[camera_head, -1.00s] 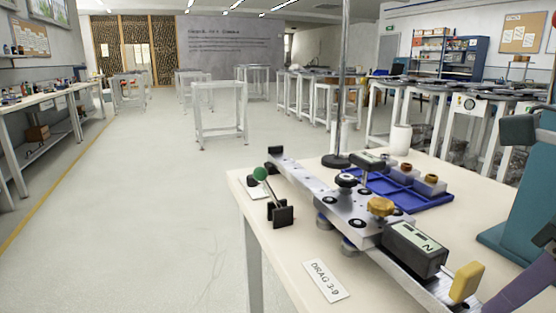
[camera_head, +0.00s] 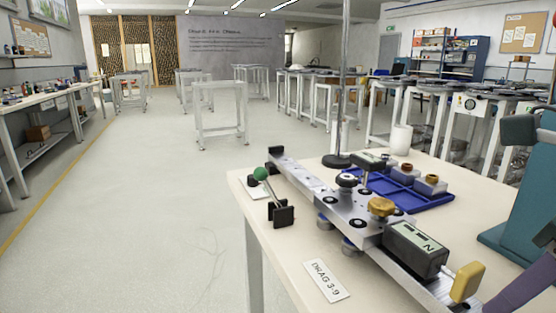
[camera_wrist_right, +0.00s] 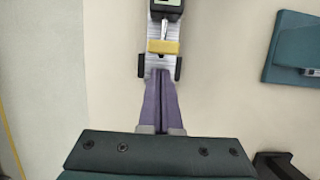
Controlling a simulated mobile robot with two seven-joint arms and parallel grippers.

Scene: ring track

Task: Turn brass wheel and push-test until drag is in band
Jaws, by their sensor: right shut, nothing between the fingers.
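The brass wheel (camera_head: 381,207) sits on top of a silver carriage (camera_head: 362,205) on a long metal rail. A dark force gauge (camera_head: 415,250) marked N lies on the rail in front of it; I cannot read a number. A yellow push pad (camera_head: 467,282) is at the gauge's near end, and it also shows in the right wrist view (camera_wrist_right: 163,47). My right gripper (camera_wrist_right: 160,72) has its purple fingers shut and empty, pointing at the yellow pad from just behind it. I cannot tell if they touch it. My left gripper is not in view.
A card reading DRAG 3-9 (camera_head: 326,281) lies on the table (camera_head: 290,255). A green-knobbed lever (camera_head: 261,174) stands left of the rail. A blue tray (camera_head: 420,203) with small blocks and a thin upright post (camera_head: 344,90) are behind the rail.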

